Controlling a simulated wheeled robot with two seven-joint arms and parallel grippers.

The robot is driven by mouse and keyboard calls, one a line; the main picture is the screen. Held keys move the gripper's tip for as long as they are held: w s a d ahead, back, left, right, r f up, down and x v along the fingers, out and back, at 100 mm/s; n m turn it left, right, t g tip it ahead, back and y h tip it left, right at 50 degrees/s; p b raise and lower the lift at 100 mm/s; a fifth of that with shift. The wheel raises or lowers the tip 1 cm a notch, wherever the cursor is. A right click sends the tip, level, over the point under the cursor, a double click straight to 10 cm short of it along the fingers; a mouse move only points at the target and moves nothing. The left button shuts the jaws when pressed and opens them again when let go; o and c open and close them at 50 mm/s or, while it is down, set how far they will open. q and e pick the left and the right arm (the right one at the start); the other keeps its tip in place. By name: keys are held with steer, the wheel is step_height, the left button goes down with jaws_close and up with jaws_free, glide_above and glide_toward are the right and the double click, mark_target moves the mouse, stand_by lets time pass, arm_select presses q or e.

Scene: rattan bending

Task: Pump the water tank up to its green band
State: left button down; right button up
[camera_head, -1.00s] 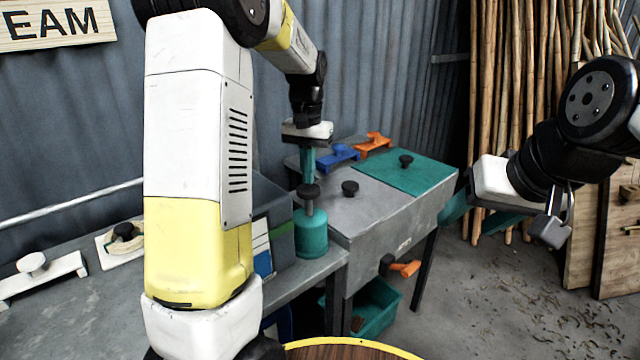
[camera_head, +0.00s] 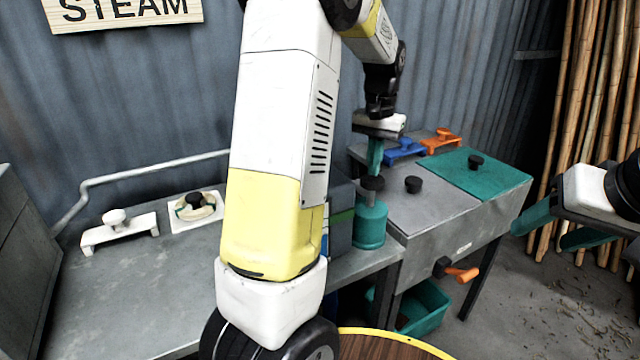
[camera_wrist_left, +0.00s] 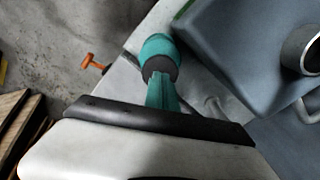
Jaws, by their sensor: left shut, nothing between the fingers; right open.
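The pump (camera_head: 370,226) is a teal cylinder with a black knob (camera_head: 372,184) on a short stem, standing on the bench by the tank. My left gripper (camera_head: 375,170) points down with its teal fingers shut and empty, its tips at the knob. The left wrist view shows the fingers (camera_wrist_left: 161,92) over the knob (camera_wrist_left: 158,67), seemingly touching it. The water tank (camera_head: 341,232) is a grey box with a green stripe, mostly hidden behind my left arm; its water level cannot be read. My right gripper (camera_head: 556,229) is open and empty at the right.
A teal bin (camera_head: 425,312) is below. Bamboo poles (camera_head: 575,120) lean at the back right.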

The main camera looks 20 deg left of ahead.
mark_target(373, 179)
arm_select(q)
steer(key=shift+f, duration=3.05)
steer(key=shift+r, duration=3.25)
steer(key=shift+f, duration=0.1)
stand_by(0.7)
